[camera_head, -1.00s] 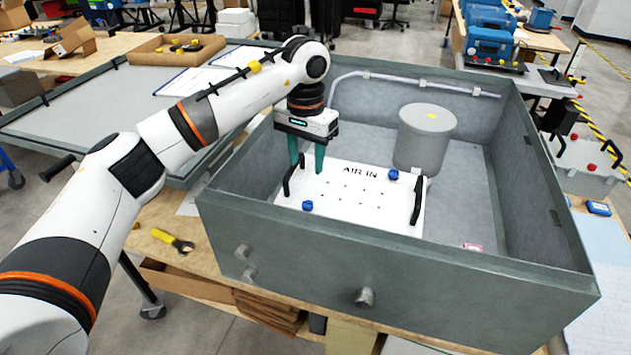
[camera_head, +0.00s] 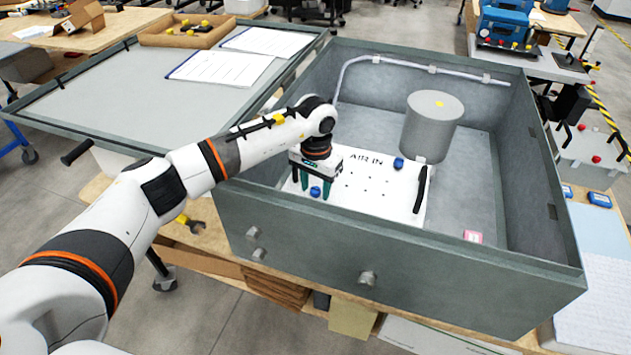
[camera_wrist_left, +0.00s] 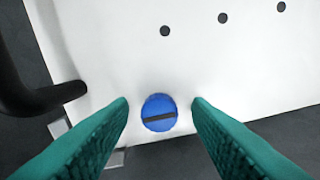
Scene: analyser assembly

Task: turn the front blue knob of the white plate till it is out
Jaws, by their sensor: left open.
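The white plate (camera_head: 375,197) marked "AIR IN" lies inside the grey metal box, with rows of small dark holes and a black handle at each side. The front blue knob (camera_head: 315,191) sits at its front left corner. In the left wrist view the knob (camera_wrist_left: 159,113) is round with a dark slot across it. My left gripper (camera_head: 315,194) is open and points down over the knob, one green finger on each side. In the wrist view its fingertips (camera_wrist_left: 160,102) are apart from the knob. A second blue knob (camera_head: 398,163) is at the plate's back edge. My right gripper is not in view.
The grey box (camera_head: 400,262) has high walls around the plate. A grey cylinder (camera_head: 432,125) stands behind the plate and a pipe (camera_head: 420,68) runs along the back wall. The right floor is mostly clear.

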